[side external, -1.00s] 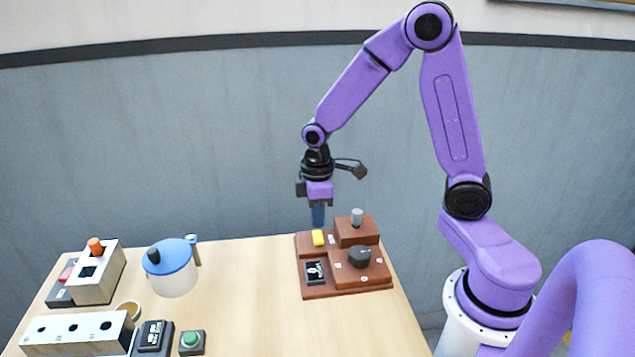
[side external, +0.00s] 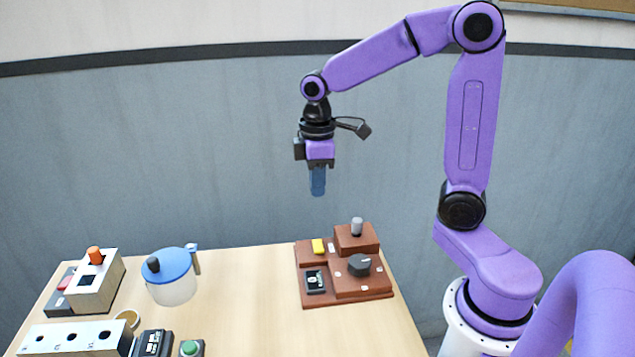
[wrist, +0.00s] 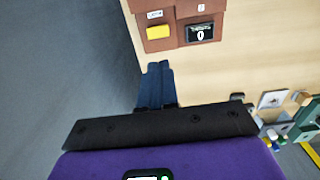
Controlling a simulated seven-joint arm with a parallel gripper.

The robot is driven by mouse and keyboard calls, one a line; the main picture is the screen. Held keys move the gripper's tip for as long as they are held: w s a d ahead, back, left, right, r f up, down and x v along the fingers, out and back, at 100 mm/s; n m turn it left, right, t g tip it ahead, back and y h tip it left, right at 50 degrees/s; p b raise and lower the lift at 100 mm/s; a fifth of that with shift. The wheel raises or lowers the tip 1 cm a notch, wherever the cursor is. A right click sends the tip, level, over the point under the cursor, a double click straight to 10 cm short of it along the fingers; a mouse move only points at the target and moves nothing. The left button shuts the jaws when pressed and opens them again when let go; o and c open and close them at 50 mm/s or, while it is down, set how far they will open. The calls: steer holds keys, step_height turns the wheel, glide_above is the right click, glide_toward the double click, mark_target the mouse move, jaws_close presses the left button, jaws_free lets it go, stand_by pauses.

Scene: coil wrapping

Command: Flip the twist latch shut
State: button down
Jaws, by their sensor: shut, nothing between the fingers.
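A brown stepped panel (side external: 352,293) stands at the right of the table. It carries a yellow block (side external: 318,246), a black knob with a lever-like grip (side external: 359,265), a grey upright cylinder (side external: 356,226) and a small dark display (side external: 315,282). I cannot tell for sure which part is the twist latch. My gripper (side external: 318,193) is shut and empty, pointing down, well above the panel's back left and touching nothing. In the wrist view, its blue fingers (wrist: 156,66) lie together. The yellow block (wrist: 158,32) and the display (wrist: 199,33), reading 0, show beyond them; the knob is out of that view.
On the table's left are a blue-lidded pot (side external: 172,282), a white box with an orange peg (side external: 92,285), a white block with holes (side external: 75,342) and a green button (side external: 190,348). The table (side external: 245,300) is bare between pot and panel.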

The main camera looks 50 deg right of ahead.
mark_target(318, 242)
steer(key=shift+w+d, duration=0.1)
steer(key=shift+w+d, duration=0.3)
steer(key=shift+d, duration=0.25)
step_height(318, 242, down, 14)
steer(key=shift+f, duration=0.1)
stand_by(0.7)
steer(key=shift+d+f, duration=0.1)
stand_by(0.4)
